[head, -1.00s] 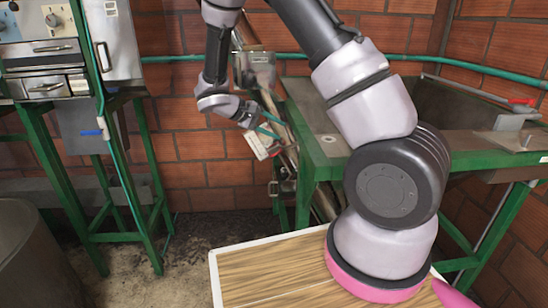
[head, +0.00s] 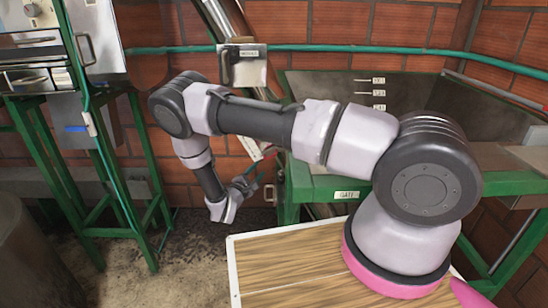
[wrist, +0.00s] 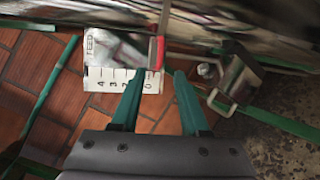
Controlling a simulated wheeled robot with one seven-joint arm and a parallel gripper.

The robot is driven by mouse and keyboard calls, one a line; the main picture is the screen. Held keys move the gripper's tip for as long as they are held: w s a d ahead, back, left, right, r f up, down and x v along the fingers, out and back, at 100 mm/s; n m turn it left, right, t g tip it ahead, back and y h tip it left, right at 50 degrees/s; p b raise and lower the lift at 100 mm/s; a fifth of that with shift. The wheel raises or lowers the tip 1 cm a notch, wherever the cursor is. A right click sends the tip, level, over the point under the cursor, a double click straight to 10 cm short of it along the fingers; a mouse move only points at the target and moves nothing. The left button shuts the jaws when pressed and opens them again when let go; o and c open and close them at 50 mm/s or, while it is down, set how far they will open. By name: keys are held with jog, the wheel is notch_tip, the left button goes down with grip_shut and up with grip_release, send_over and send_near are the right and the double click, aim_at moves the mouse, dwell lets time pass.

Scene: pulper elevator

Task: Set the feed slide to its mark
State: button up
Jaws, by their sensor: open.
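In the wrist view a white plate marked FEED (wrist: 105,50) carries a number scale (wrist: 120,80) running from 4 down to 0. The red piece of the feed slide (wrist: 157,52) stands at the right end of the scale, near the 0. My gripper (wrist: 158,78) is open and empty, with its teal fingers apart just below the red piece and overlapping the scale in the picture. I cannot tell whether they touch anything. In the head view my gripper (head: 262,168) hangs beside the green frame, and the white scale (head: 251,147) is partly hidden behind my arm.
A metal box with a handle (head: 243,66) sits above the scale, on a slanting chute. A green table with a GATE label (head: 347,195) and a trough stand to the right. Green legs and panels (head: 40,140) stand at left. A wooden board (head: 290,265) lies in front.

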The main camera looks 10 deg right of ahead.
jog(key=x, duration=1)
jog(key=shift+s, duration=0.1)
grip_shut()
dwell(1.1)
